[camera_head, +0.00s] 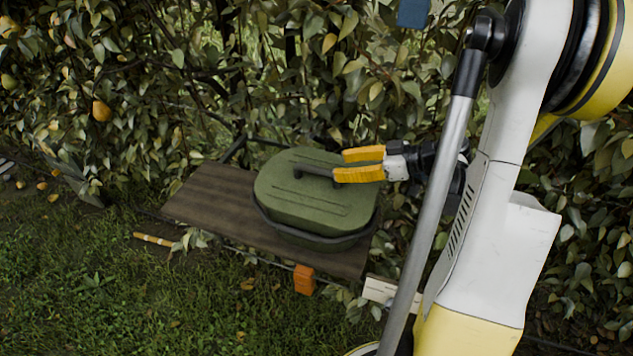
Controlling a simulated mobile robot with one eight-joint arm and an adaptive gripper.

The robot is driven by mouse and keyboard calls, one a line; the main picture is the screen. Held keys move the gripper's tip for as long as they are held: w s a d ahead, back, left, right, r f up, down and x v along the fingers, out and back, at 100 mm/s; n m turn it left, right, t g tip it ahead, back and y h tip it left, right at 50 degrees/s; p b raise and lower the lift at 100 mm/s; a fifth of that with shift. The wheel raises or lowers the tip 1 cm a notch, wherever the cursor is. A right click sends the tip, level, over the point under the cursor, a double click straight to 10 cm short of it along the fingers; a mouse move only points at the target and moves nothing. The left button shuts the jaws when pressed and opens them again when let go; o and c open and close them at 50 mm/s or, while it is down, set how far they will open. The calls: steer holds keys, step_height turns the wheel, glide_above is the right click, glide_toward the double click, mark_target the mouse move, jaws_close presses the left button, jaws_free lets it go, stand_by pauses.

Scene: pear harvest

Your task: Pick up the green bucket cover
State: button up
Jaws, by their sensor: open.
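The green bucket cover (312,207) is an oval lid with a dark raised handle (316,173) across its top. It sits on a dark bucket (298,236), whose rim shows below it. My gripper (338,165) has two yellow fingers pointing left, spread apart at the right end of the handle. The lower finger overlaps the handle's right end in the picture; I cannot tell whether it touches. Nothing is held between the fingers.
The bucket stands on a brown wooden board (205,200) above the grass. An orange block (304,279) is at the board's front edge, and a yellowish stick (153,239) lies at left.

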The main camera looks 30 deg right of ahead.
mark_target(323, 169)
steer(key=x, duration=0.2)
steer(key=shift+w+a+f, duration=0.15)
steer(key=b+x, duration=0.1)
steer(key=x, duration=0.1)
steer(key=b+x, duration=0.1)
steer(key=x, duration=0.1)
steer(key=shift+a+f+b, duration=0.2)
steer(key=shift+f+b, duration=0.15)
steer(key=shift+f, duration=0.05)
steer(key=shift+w+a+f, duration=0.1)
steer(key=shift+w+a, duration=0.2)
steer(key=shift+w, duration=0.05)
jaws_close()
